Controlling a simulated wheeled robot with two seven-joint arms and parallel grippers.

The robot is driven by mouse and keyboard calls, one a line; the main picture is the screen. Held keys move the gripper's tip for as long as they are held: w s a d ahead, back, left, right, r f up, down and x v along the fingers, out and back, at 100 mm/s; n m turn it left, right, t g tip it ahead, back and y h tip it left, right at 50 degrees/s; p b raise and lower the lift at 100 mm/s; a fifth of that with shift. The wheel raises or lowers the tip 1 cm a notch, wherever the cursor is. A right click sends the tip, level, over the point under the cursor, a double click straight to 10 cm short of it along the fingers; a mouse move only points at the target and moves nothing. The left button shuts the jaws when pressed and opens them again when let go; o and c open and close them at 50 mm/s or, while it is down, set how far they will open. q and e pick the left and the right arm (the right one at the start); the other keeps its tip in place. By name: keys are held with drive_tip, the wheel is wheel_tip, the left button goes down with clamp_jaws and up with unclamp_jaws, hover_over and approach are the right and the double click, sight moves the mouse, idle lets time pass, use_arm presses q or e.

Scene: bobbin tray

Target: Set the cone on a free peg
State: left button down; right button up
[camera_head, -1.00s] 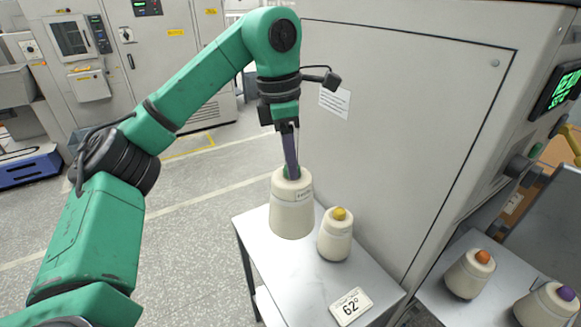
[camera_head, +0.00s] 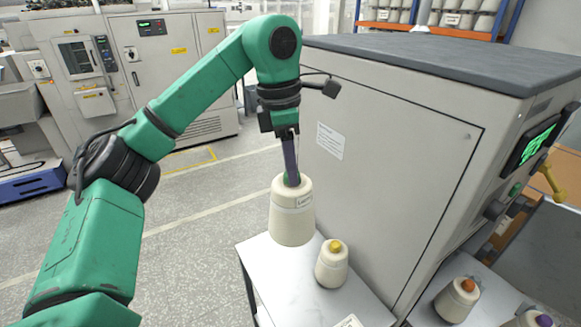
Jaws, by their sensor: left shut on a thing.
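My left gripper (camera_head: 291,180) is shut on the top of a large cream cone (camera_head: 292,215). A smaller cream cone with a yellow tip (camera_head: 331,265) stands on that table, just right of and below the held cone. No free peg can be made out. My right gripper is out of view.
A big grey machine cabinet (camera_head: 390,160) stands close behind and right of the table. A second table at lower right bears cones with an orange tip (camera_head: 457,299) and a purple tip (camera_head: 536,319). A white card (camera_head: 348,322) is cut off at the bottom. Open floor lies left.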

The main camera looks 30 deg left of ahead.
use_arm(q)
wheel_tip(320, 180, up, 9)
idle(0.4)
